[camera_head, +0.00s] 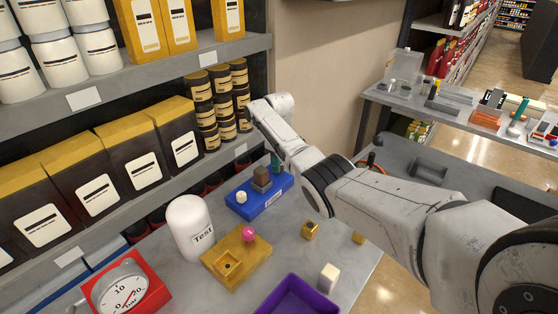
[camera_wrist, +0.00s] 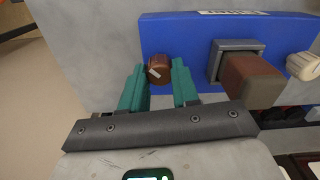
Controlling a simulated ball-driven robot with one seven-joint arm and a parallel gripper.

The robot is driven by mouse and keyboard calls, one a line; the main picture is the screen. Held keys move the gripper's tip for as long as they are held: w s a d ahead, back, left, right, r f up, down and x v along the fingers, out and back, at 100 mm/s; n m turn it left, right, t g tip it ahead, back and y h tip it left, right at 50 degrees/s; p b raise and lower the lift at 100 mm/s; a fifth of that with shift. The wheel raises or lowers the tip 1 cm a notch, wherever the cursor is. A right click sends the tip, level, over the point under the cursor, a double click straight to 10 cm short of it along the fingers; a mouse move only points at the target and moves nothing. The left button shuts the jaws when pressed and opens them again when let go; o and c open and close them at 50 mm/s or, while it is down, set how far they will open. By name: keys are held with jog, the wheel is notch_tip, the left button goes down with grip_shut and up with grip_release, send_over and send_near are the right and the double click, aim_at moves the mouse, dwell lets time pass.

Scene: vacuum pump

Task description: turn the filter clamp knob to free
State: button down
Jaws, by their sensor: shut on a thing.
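The blue filter box (camera_head: 247,211) stands on the grey table below the shelves. It also fills the top of the wrist view (camera_wrist: 190,35), where its label is upside down. A brown round knob (camera_wrist: 159,69) with a white pointer mark sits at its left end there. My gripper (camera_wrist: 160,78) has its teal fingers on either side of this knob, shut on it. In the head view only a bit of teal finger (camera_head: 276,160) shows behind the box; the knob is hidden. A brown block (camera_wrist: 252,80) sits in a grey holder, and a cream knob (camera_wrist: 303,66) is further right.
A white "Test" cylinder (camera_head: 190,228), a yellow block with a pink ball (camera_head: 249,234), a red gauge (camera_head: 122,291) and a purple tray (camera_head: 297,296) stand nearby. Small gold cubes (camera_head: 310,231) and a cream block (camera_head: 329,277) lie on the table. Shelves rise closely behind.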

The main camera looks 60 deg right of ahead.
jog(key=m, duration=0.4)
jog(key=shift+w+m+p, duration=0.1)
jog(key=shift+m+p, duration=0.2)
jog(key=shift+m, duration=2.2)
jog(key=shift+d+r, duration=0.1)
jog(key=c, duration=0.8)
grip_release()
notch_tip(320, 180, up, 11)
jog(key=shift+f+b, duration=0.15)
jog(key=shift+b, duration=0.2)
jog(key=shift+f, duration=0.1)
